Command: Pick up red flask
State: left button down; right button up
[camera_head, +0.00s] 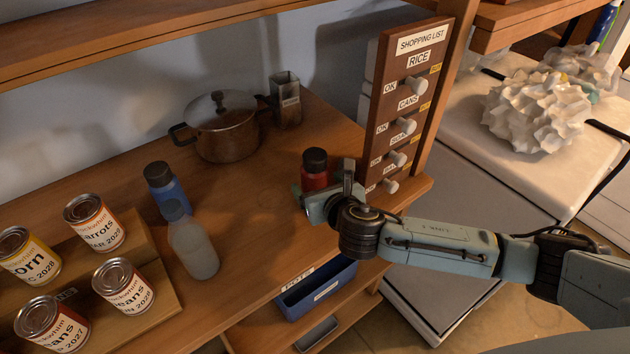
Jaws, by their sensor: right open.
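The red flask (315,175) stands upright on the wooden shelf, left of the shopping list board. It has a black cap, and its lower part is hidden behind my right gripper. My right gripper (322,190) is open at the flask, its fingers by the flask's body. I cannot tell whether they touch it. The arm comes in from the right. My left gripper is not in view.
A shopping list board (403,100) with white knobs stands close on the right. A blue flask (166,190), a pale bottle (193,245) and several cans (123,287) stand left. A lidded pot (225,130) is behind. A blue bin (317,288) sits below the shelf edge.

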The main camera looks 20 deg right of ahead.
jog(key=shift+x, duration=1.5)
jog(key=shift+r, duration=0.1)
jog(key=c, duration=1.3)
